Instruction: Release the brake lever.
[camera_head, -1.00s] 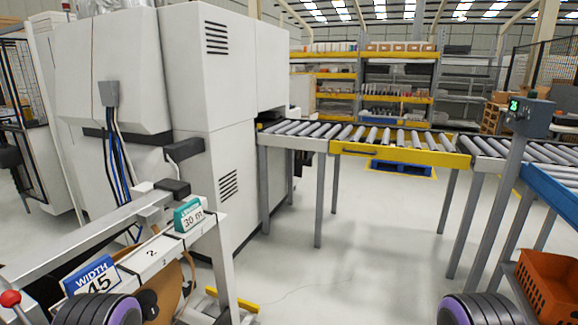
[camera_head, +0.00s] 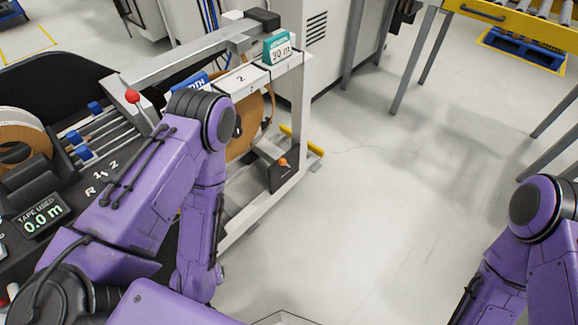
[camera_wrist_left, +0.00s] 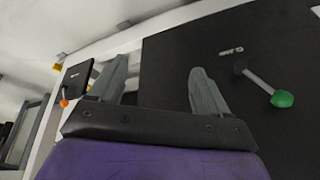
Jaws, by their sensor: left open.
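My left gripper (camera_wrist_left: 157,80) is open and empty in the left wrist view, with two grey fingers spread apart. A short lever with a green knob (camera_wrist_left: 281,99) stands on a black panel (camera_wrist_left: 180,50) to the right of the fingers, apart from them. An orange knob (camera_wrist_left: 63,102) on a small dark box is at the left; an orange knob (camera_head: 282,162) also shows low on the stand in the head view. A red-knobbed lever (camera_head: 132,96) stands behind my left arm. I cannot tell which is the brake lever. My left gripper is hidden in the head view; my right gripper is out of view.
The white stand frame (camera_head: 302,100) carries a brown roll (camera_head: 245,135) and a green 30 m sign (camera_head: 277,47). A tape display (camera_head: 42,215) reads 0.0 m. The yellow conveyor section (camera_head: 500,12) is at the upper right. The floor between stand and conveyor is clear.

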